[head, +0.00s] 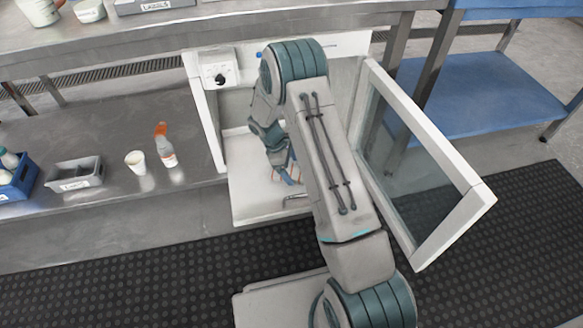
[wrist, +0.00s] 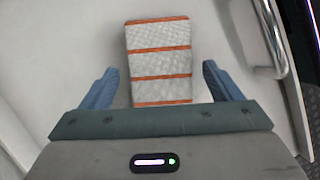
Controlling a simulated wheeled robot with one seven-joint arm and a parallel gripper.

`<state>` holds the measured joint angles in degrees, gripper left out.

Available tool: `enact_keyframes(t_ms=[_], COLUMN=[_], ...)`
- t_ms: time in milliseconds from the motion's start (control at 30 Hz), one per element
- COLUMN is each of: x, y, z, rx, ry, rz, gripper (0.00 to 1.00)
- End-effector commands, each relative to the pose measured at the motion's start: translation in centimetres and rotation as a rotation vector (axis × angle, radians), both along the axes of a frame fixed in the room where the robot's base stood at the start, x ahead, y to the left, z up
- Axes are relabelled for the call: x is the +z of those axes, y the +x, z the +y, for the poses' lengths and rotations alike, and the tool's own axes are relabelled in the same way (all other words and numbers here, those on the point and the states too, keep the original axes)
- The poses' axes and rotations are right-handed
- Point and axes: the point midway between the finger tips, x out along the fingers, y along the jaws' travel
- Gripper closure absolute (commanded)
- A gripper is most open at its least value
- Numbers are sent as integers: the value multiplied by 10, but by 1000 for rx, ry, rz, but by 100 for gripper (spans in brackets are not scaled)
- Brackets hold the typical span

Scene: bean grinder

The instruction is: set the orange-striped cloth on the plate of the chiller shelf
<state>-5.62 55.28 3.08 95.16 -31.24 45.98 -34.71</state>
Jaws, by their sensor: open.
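The orange-striped cloth (wrist: 158,62), pale grey with orange bands, lies on a smooth white surface in the wrist view. In the head view only a sliver of it (head: 295,172) shows beside my arm. My gripper (wrist: 160,70) is open, with one blue finger on each side of the cloth's near part and a gap to each; neither finger visibly touches it.
The glass chiller door (head: 420,165) swings out to the right of my arm. A curved metal handle (wrist: 272,40) stands right of the cloth. A spray bottle (head: 165,147), a white cup (head: 136,162) and a grey bin (head: 75,173) stand on the steel shelf left of the chiller.

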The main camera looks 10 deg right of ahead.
Motion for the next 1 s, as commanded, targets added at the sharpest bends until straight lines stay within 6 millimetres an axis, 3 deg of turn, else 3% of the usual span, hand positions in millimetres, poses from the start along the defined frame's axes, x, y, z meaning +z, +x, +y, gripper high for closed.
enact_keyframes(t_ms=[200, 367, 1000], x=[39, 59, 61], y=[6, 9, 10], z=[14, 21, 23], rx=[1, 0, 0], ry=[1, 1, 0], rz=[-3, -3, 0], gripper=[15, 15, 15])
